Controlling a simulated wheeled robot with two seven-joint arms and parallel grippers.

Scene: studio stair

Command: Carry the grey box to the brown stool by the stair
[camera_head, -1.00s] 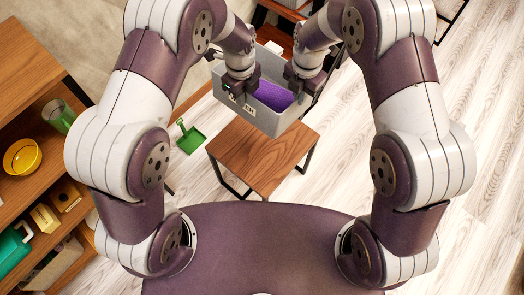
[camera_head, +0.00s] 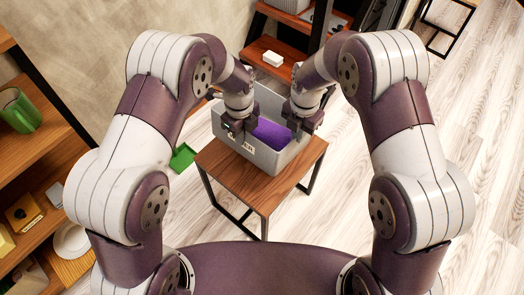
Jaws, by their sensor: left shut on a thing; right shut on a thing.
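The grey box (camera_head: 262,157) is an open bin with a label on its front and something purple (camera_head: 272,133) inside. It is over the brown stool (camera_head: 232,176), which has a square wooden top and dark legs. The box covers the back of the stool top. I cannot tell whether its bottom touches the wood. My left gripper (camera_head: 238,126) is shut on the box's left part, and my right gripper (camera_head: 304,120) is shut on its right part. The fingertips are partly hidden by the wrists and box walls.
The stair (camera_head: 281,49), with wooden steps and a dark frame, rises behind the stool, and a small white block (camera_head: 272,59) lies on one step. A green dustpan (camera_head: 183,157) lies left of the stool. Wooden shelves (camera_head: 50,100) stand at the left. The floor at right is open.

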